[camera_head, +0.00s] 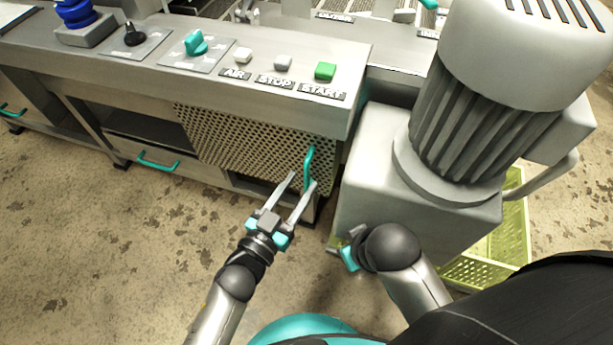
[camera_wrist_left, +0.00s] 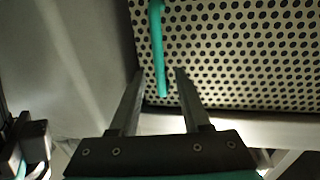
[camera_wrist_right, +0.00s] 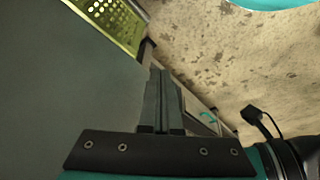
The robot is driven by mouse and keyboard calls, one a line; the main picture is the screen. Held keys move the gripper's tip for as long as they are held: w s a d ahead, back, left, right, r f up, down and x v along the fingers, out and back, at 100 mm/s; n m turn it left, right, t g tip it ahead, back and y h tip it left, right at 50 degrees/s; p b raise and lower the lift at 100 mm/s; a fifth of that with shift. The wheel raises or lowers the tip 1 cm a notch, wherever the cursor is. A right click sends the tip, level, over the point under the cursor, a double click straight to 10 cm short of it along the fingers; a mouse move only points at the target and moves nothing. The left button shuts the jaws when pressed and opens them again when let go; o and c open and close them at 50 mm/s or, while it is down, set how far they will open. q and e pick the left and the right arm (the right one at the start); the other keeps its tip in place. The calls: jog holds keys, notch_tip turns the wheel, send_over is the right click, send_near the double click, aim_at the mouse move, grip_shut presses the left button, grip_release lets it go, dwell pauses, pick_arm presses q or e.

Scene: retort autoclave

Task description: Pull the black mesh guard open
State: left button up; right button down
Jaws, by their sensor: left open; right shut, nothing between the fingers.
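The mesh guard (camera_head: 240,145) is a perforated panel under the control console's front; it looks pale with dark holes. It appears closed against the cabinet. Its upright teal handle (camera_head: 308,165) is near its right edge. My left gripper (camera_head: 304,180) is open at the handle's lower part. In the left wrist view, the handle (camera_wrist_left: 158,50) hangs between the two fingertips (camera_wrist_left: 160,72), in front of the mesh (camera_wrist_left: 235,55); the fingers do not grip it. My right gripper is low by the grey motor housing, mostly hidden in the head view; its fingers (camera_wrist_right: 161,75) are together and empty.
The console (camera_head: 190,75) carries a teal knob, a black lever and AIR, STOP and START buttons. A large grey motor unit (camera_head: 420,190) stands right of the guard. A yellow-green crate (camera_head: 515,235) is behind it. Floor left of my left arm is clear.

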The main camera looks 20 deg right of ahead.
aim_at(305, 178)
pick_arm(q)
jog(key=shift+b+x, duration=0.5)
jog(key=shift+x, duration=1.35)
pick_arm(e)
jog(key=shift+r+t, duration=0.3)
jog(key=shift+r, duration=1.1)
pick_arm(q)
grip_shut()
